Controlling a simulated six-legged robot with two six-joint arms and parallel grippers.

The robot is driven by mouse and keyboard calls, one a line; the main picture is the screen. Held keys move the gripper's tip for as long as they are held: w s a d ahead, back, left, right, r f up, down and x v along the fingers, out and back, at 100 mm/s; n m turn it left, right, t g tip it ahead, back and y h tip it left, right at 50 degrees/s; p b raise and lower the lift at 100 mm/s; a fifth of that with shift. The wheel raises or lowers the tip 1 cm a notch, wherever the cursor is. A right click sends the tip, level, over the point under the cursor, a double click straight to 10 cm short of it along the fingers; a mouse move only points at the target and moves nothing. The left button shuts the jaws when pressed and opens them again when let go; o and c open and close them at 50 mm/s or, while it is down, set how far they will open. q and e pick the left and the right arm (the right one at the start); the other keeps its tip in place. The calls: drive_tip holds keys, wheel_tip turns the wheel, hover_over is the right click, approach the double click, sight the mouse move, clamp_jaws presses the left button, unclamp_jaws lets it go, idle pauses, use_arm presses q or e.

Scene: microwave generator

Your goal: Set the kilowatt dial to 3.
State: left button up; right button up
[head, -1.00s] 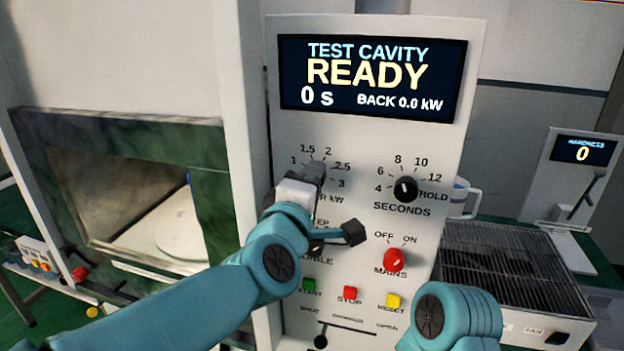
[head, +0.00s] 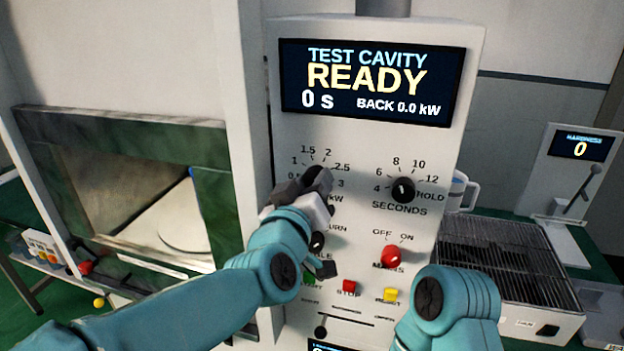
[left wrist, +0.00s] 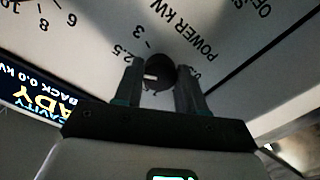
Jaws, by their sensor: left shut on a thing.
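The kilowatt dial (head: 319,178) is a black knob on the white panel, ringed by numbers including 1, 1.5, 2, 2.5 and 3. My left gripper (head: 306,186) is at the dial and partly covers it and its lettering. In the left wrist view, its two fingers stand on either side of the dial (left wrist: 160,72), shut on it. A short white mark shows on the knob there, pointing left in that picture; the exact number it meets is unclear. My right arm shows at the lower right, its gripper out of view.
The seconds dial (head: 403,190) is right of the kilowatt dial. Below are the red mains knob (head: 391,255) and red stop button (head: 349,288). The display (head: 372,83) reads READY, 0 s, BACK 0.0 kW. A cavity (head: 150,205) opens at left.

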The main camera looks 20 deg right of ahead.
use_arm(q)
drive_tip(key=shift+m+p, duration=1.3)
drive_tip(key=shift+m, duration=3.2)
drive_tip(key=o, duration=1.1)
